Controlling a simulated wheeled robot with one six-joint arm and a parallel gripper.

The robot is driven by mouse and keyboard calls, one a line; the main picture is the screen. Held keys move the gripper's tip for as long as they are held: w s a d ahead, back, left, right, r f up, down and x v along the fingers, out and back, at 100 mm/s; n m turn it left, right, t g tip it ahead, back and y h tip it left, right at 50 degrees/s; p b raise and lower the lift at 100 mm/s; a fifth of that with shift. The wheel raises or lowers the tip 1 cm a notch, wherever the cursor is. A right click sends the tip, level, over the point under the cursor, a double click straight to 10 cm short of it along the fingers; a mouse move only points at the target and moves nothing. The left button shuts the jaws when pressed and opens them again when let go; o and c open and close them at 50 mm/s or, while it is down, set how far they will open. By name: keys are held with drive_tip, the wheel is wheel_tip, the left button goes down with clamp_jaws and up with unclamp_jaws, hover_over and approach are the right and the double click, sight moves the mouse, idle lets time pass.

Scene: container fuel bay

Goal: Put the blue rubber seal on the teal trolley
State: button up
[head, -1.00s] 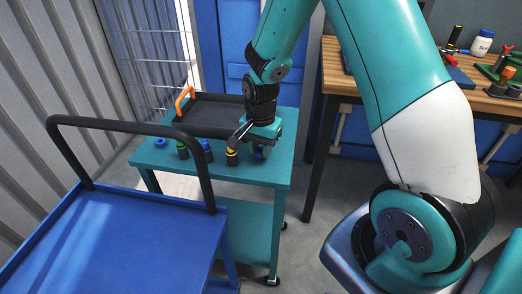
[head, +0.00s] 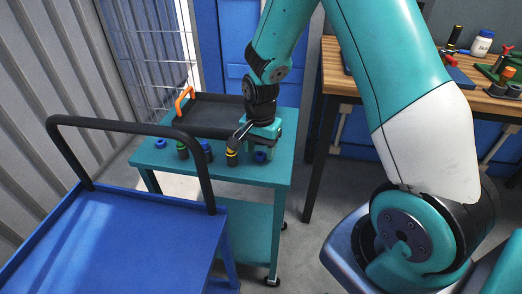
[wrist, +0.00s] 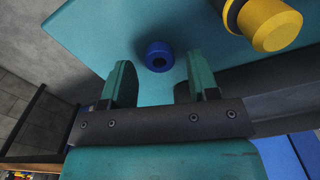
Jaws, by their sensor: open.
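The blue rubber seal (head: 260,157), a small ring with a dark hole, lies flat on the top of the teal trolley (head: 262,175), near its right front. In the wrist view the seal (wrist: 159,56) lies on the teal top just beyond the fingertips, with space around it. My gripper (head: 262,139) is above it, pointing down; in the wrist view my gripper (wrist: 160,72) is open, its two teal fingers apart and nothing between them.
A yellow-topped dark cylinder (head: 232,156) stands close left of the seal. A green-topped part (head: 182,150), a blue-topped part (head: 207,151) and another blue ring (head: 160,143) stand farther left. A black tray (head: 215,112) is behind. A blue cart (head: 120,240) stands in front.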

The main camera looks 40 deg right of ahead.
sight(260, 154)
wheel_tip(260, 154, up, 11)
drive_tip(key=s+a+r+n+y, duration=0.2)
drive_tip(key=s+a+r+n, duration=0.3)
drive_tip(key=s+a+n, duration=0.3)
drive_tip(key=s+a+r+n+y, duration=0.2)
drive_tip(key=s+a+r+n, duration=0.3)
drive_tip(key=s+a+n, duration=0.3)
drive_tip(key=s+n, duration=0.3)
drive_tip(key=s, duration=0.2)
drive_tip(key=shift+s+a+r, duration=0.15)
drive_tip(key=shift+s+a, duration=0.1)
drive_tip(key=shift+a, duration=0.15)
